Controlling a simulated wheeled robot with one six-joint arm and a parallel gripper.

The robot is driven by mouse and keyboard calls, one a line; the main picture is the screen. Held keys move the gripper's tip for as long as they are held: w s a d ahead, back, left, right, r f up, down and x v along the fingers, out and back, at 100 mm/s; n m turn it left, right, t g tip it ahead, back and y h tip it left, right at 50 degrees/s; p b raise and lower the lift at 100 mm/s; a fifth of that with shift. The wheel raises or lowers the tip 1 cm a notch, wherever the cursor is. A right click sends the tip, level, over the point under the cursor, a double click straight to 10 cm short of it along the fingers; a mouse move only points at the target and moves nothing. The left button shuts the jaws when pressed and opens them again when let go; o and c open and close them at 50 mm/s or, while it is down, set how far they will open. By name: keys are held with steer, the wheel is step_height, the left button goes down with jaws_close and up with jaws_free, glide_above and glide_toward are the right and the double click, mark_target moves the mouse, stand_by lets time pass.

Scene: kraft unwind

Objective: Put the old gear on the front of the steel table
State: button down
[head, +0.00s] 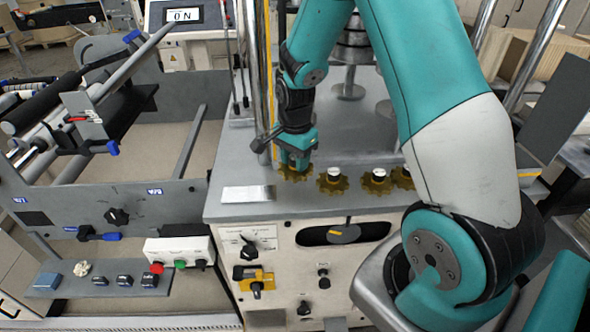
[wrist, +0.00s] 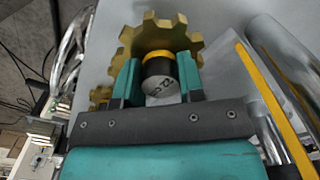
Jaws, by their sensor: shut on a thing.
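My gripper (head: 295,160) points down over the left part of the steel table (head: 345,127). Its fingers are shut on the hub of a brass toothed gear (head: 297,175). In the wrist view my gripper (wrist: 160,80) has one finger on each side of the dark hub, which has a yellow band and a marked label. The toothed rim of this gear (wrist: 150,34) shows beyond the fingers. The gear is at or just above the table surface; I cannot tell if it touches. No mark in view confirms that it is the old gear.
Several similar gears, one of them a gear with a white-topped hub (head: 332,181), stand in a row to the right near the table's front. A bare metal plate (head: 248,193) lies at the front left. Upright steel posts (head: 250,75) stand close to the gripper.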

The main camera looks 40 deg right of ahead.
step_height(320, 180, down, 4)
steer(key=shift+s+f+p, duration=0.1)
steer(key=shift+f+p, duration=0.15)
steer(key=shift+p, duration=0.5)
steer(key=shift+w+f+p, duration=0.2)
steer(key=shift+f+p, duration=0.3)
steer(key=shift+f, duration=0.15)
steer(key=shift+f, duration=0.1)
steer(key=c, duration=0.7)
jaws_free()
steer(key=shift+f, duration=0.1)
steer(key=shift+c, duration=0.2)
